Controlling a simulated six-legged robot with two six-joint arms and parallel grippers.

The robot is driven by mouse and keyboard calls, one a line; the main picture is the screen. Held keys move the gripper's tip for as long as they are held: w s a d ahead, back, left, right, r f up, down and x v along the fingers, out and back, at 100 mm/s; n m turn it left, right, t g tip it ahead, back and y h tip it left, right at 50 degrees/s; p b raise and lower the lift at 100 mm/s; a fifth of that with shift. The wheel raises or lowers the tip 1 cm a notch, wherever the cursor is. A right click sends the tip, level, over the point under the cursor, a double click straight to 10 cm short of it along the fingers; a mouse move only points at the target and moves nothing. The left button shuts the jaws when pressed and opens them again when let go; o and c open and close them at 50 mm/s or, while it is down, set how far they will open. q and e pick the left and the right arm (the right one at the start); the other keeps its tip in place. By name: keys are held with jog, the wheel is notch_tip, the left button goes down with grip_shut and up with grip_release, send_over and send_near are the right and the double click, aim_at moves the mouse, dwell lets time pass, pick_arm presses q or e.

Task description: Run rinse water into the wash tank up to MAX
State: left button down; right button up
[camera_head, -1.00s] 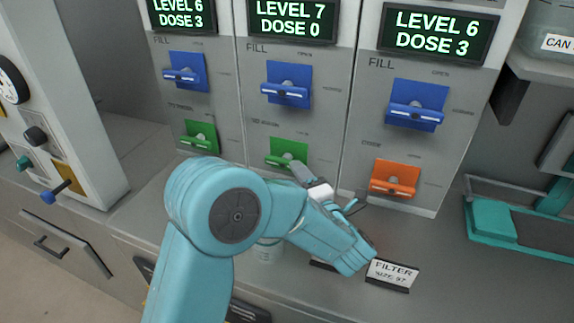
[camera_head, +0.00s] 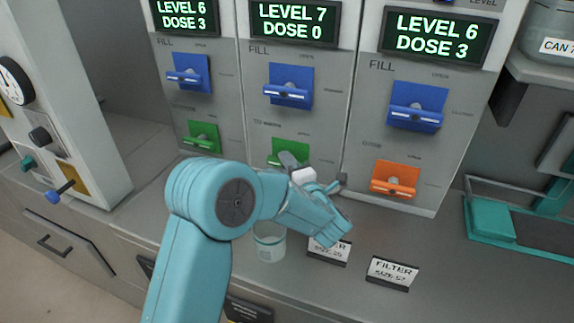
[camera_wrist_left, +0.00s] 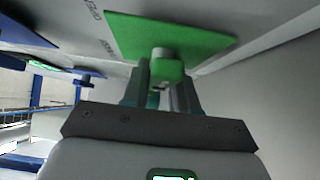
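Three grey panels each have a display, a blue FILL lever and a lower lever. The middle display (camera_head: 294,22) reads LEVEL 7, DOSE 0. Below it are the middle blue lever (camera_head: 288,90) and a green lever plate (camera_head: 288,147). My left gripper (camera_head: 290,162) is at this green plate and partly covers it. In the left wrist view its fingers (camera_wrist_left: 162,92) stand apart, one on each side of the green lever's handle (camera_wrist_left: 166,72). Whether they grip it I cannot tell. No tank marked as the wash tank can be made out. My right gripper is out of view.
Left and right panels (camera_head: 408,105) read LEVEL 6, DOSE 3; the right one has an orange lever (camera_head: 395,179). A clear cup (camera_head: 268,245) and filter signs (camera_head: 392,272) are on the counter. A teal-framed tray (camera_head: 490,222) is at right, a gauge box (camera_head: 55,120) at left.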

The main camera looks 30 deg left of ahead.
pick_arm(q)
jog(key=shift+g, duration=0.3)
jog(key=shift+n+h+b, duration=0.5)
jog(key=shift+b, duration=0.05)
jog(key=shift+r+n+g+h, duration=0.15)
jog(key=shift+n+g+h, duration=0.25)
jog(key=shift+n+h, duration=0.35)
jog(key=shift+a+r+n+h, duration=0.1)
jog(key=shift+r+n+h, duration=0.05)
jog(key=shift+n+h, duration=0.6)
jog(key=shift+n+h+p, duration=0.4)
jog(key=shift+n+h, duration=0.1)
jog(key=shift+h, duration=0.6)
jog(key=c, duration=1)
grip_release()
jog(key=shift+o, duration=0.2)
